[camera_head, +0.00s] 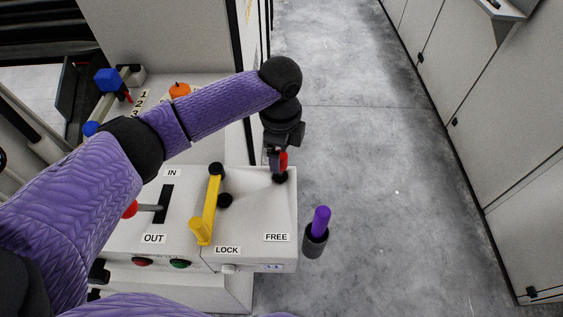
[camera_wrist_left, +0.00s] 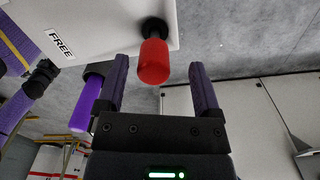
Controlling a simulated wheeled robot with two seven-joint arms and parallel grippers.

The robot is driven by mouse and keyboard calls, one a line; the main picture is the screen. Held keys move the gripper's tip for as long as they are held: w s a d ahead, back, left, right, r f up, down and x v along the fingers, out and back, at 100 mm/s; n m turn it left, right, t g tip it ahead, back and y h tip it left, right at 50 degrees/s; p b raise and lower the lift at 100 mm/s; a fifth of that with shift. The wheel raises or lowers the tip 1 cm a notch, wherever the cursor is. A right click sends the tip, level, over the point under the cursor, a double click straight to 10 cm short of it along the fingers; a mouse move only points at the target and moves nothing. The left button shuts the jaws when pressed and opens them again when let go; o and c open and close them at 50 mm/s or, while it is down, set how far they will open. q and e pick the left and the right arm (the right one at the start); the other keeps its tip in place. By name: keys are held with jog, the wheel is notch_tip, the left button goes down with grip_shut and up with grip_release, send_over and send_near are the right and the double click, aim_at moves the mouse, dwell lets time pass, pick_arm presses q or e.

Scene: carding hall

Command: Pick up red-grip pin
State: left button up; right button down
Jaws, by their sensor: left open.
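The red-grip pin (camera_head: 283,162) stands in a black socket at the back right corner of the white box, near the FREE label. In the left wrist view its red grip (camera_wrist_left: 154,65) lies between the finger lines, nearer the left finger. My left gripper (camera_head: 277,155) is over the pin from above and partly hides it. In the wrist view the left gripper (camera_wrist_left: 159,68) is open, its two purple fingers apart, with a gap on each side of the grip. I cannot tell how deep the fingers reach around it. My right gripper is not seen.
A purple handle (camera_head: 320,221) stands in a dark holder at the box's right side. A yellow lever (camera_head: 208,210) sits by the LOCK label. A red-knobbed lever (camera_head: 130,209) is in the IN/OUT slot. Grey floor (camera_head: 380,220) is free to the right, before pale cabinets (camera_head: 520,150).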

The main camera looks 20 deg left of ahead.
pick_arm(q)
jog(key=f, duration=0.1)
jog(key=f+b, duration=0.1)
jog(key=f, duration=0.2)
jog(key=shift+s+f+b, duration=0.3)
jog(key=shift+s+f, duration=0.05)
jog(key=shift+f, duration=0.05)
jog(key=shift+r, duration=0.1)
jog(key=shift+w, duration=0.1)
grip_shut()
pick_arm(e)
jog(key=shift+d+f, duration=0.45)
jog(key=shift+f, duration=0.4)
